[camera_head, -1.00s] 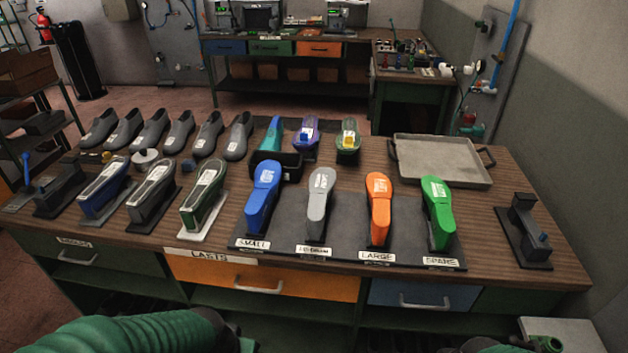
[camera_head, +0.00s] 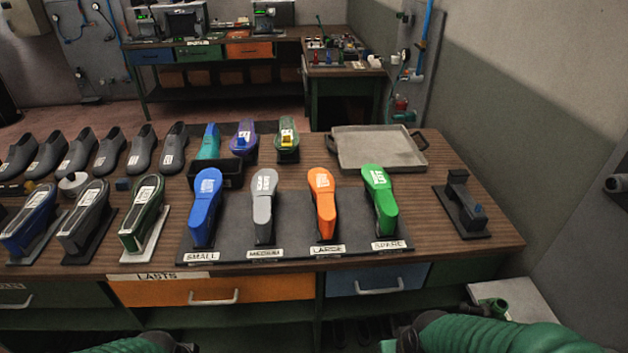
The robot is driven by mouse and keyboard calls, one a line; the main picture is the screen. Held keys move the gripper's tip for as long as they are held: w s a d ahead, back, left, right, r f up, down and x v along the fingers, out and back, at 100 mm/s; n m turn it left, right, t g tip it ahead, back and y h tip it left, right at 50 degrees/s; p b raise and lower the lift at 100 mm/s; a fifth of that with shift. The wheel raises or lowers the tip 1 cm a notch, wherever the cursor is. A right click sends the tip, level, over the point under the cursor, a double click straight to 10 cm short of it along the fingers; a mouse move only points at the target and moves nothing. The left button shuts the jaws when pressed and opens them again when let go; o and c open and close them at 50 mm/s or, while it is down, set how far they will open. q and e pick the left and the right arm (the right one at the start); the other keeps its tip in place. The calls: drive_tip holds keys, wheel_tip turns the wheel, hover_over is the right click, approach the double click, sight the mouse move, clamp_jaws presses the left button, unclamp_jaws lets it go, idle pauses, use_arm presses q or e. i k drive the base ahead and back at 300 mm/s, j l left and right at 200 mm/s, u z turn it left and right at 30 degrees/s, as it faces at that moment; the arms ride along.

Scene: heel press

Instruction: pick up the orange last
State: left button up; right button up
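The orange last (camera_head: 323,203) stands on the dark mat (camera_head: 293,235) on the workbench, behind the label LARGE. The grey last (camera_head: 264,207) stands to its left and the green last (camera_head: 381,202) to its right, with the blue last (camera_head: 205,208) at the far left of the mat. Green sleeve-like parts of my arms show at the bottom left and bottom right edges, well below the bench top. Neither gripper's fingers can be made out, and nothing is seen touching the orange last.
A grey tray (camera_head: 378,165) lies behind the green last. A black fixture (camera_head: 463,205) stands at the bench's right end. Several grey shoes (camera_head: 110,150) and lasts on stands fill the left side. Bench top between the mat and the black fixture is clear.

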sight(323, 202)
drive_tip(key=u, duration=1.75)
drive_tip(key=l+z, duration=0.2)
drive_tip(key=z, duration=0.25)
drive_tip(key=i+l+z, duration=0.1)
drive_tip(key=z, duration=0.35)
drive_tip(key=i+l+z, duration=0.1)
drive_tip(key=z, duration=0.3)
drive_tip(key=i+l+z, duration=0.15)
drive_tip(key=z, duration=0.3)
